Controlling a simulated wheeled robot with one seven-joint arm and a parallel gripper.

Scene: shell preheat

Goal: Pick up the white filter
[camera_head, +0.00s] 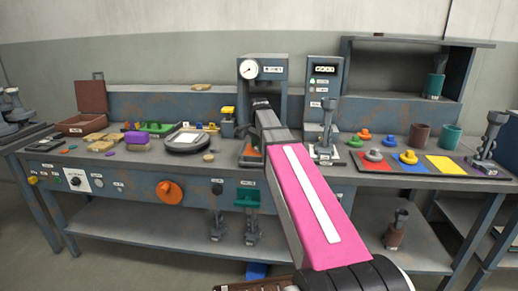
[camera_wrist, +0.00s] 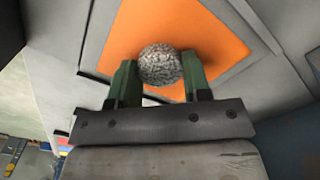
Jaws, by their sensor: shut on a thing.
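In the wrist view, a round, grey-white, speckled piece (camera_wrist: 160,64), which I take to be the white filter, sits between the two green fingers of my gripper (camera_wrist: 159,70). The fingers are shut on it, one at each side. An orange square pad (camera_wrist: 213,33) lies behind it; I cannot tell whether the piece touches the pad. In the head view, my arm reaches to the gauge press (camera_head: 263,69) at the back of the bench. The fingers and the piece cannot be made out there.
A control box with a display (camera_head: 323,72) stands just right of the press. A round dark dish (camera_head: 187,140) lies to the left. Coloured mats, including a yellow one (camera_head: 446,165), with knobbed pieces lie to the right. A shelf unit (camera_head: 415,41) stands at the back right.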

